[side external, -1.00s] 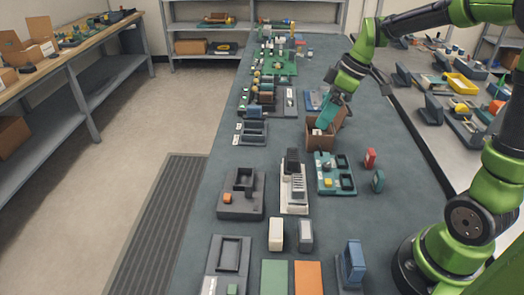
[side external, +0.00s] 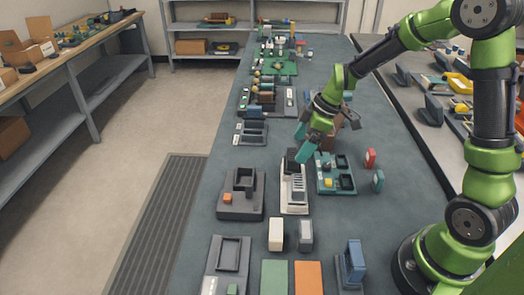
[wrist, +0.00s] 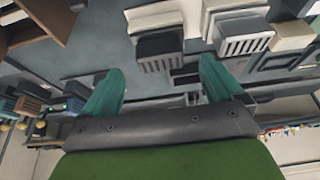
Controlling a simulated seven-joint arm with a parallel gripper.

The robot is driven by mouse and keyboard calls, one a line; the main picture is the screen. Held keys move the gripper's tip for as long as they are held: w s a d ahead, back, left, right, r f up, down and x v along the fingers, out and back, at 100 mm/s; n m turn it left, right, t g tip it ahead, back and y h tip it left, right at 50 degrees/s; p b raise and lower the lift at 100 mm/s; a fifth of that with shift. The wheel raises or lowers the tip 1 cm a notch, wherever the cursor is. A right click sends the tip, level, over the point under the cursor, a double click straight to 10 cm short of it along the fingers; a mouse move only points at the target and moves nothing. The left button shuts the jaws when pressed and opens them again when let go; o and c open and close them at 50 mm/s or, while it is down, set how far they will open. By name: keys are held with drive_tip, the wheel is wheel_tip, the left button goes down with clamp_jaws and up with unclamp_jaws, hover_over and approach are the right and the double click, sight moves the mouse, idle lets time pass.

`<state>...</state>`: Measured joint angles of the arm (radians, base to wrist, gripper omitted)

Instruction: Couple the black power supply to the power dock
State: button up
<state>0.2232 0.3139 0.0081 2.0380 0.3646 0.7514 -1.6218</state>
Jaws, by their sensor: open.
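A black block (side external: 291,156), which looks like the black power supply, stands upright at the back end of a pale base with a ribbed top (side external: 294,190). I cannot tell for certain whether this pale base is the power dock. My gripper (side external: 303,153), with teal fingers, is tilted down close beside and above the black block and partly overlaps it. In the wrist view my gripper (wrist: 162,70) is open with nothing between its fingers. A dark block with a pale ribbed front (wrist: 160,47) shows just beyond the gap; contact is not visible.
A dark tray with an orange piece (side external: 240,195) lies left of the pale base, and a teal tray (side external: 336,173) lies right. A brown box (side external: 345,131) is partly hidden behind my gripper. White and grey blocks (side external: 276,234) stand in front. Bare mat (side external: 355,215) lies to the right.

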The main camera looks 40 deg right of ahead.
sight(293, 153)
drive_tip(key=x, duration=0.5)
drive_tip(key=shift+w+a, duration=0.15)
drive_tip(key=shift+c, duration=0.2)
drive_tip(key=shift+r, duration=0.1)
drive_tip(key=c, duration=1)
